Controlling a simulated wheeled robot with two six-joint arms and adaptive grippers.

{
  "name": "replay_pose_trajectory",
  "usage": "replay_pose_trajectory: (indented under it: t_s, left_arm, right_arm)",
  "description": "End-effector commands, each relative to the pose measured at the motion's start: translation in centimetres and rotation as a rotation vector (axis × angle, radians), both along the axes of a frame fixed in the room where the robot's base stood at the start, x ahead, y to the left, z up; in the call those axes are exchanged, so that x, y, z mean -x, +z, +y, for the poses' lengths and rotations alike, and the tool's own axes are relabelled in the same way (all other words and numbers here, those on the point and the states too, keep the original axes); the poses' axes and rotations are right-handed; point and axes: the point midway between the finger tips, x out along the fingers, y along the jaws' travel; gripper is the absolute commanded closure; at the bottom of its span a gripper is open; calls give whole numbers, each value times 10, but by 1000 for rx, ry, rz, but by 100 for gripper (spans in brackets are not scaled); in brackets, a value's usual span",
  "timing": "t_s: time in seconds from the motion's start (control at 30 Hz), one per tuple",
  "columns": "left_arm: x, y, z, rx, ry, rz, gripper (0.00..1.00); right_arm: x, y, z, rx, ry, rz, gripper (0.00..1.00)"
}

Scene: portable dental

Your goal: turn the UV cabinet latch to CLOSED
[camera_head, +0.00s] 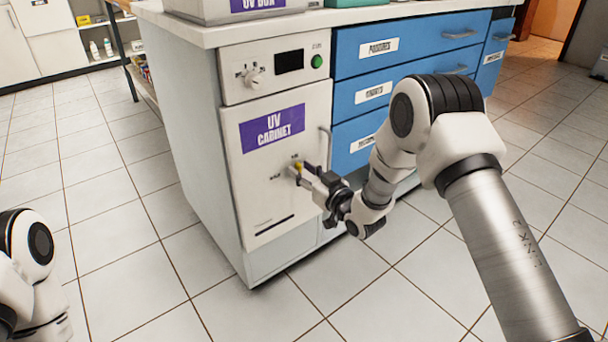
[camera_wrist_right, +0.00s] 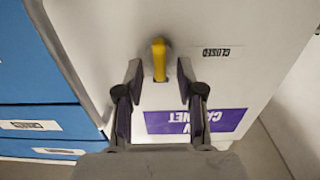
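The UV cabinet (camera_head: 240,190) has a white door with a purple "UV CABINET" sign (camera_head: 272,129). Its small yellow latch (camera_head: 298,166) is low on the door, partly hidden by my right gripper (camera_head: 304,174). In the right wrist view, upside down, the yellow latch (camera_wrist_right: 159,60) stands upright, its length running toward the sign. A "CLOSED" label (camera_wrist_right: 216,52) is to its right, off the latch's line. My right gripper (camera_wrist_right: 159,75) is open, one finger on each side of the latch, with gaps showing. My left gripper is out of view; only part of the left arm shows.
Above the door is a panel with a knob (camera_head: 254,79), a dark display and a green button (camera_head: 317,61). A door handle (camera_head: 325,145) is at the right edge. Blue drawers (camera_head: 420,40) stand beside the cabinet. Tiled floor in front is clear.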

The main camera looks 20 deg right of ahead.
Motion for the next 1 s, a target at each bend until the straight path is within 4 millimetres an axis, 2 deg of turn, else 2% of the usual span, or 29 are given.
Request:
replay_pose_trajectory:
  t_s: [0.07, 0.17, 0.2, 0.67, 1.0]
  left_arm:
    - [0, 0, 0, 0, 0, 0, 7]
    - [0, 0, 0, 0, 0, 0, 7]
    - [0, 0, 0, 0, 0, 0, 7]
    - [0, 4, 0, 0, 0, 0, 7]
    - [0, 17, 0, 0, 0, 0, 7]
  right_arm:
    - [0, 0, 0, 0, 0, 0, 62]
    - [0, 0, 0, 0, 0, 0, 94]
    - [0, 0, 0, 0, 0, 0, 100]
    - [1, 1, 0, 34, 1, -11, 100]
    - [2, 1, 2, 218, 2, -77, 100]
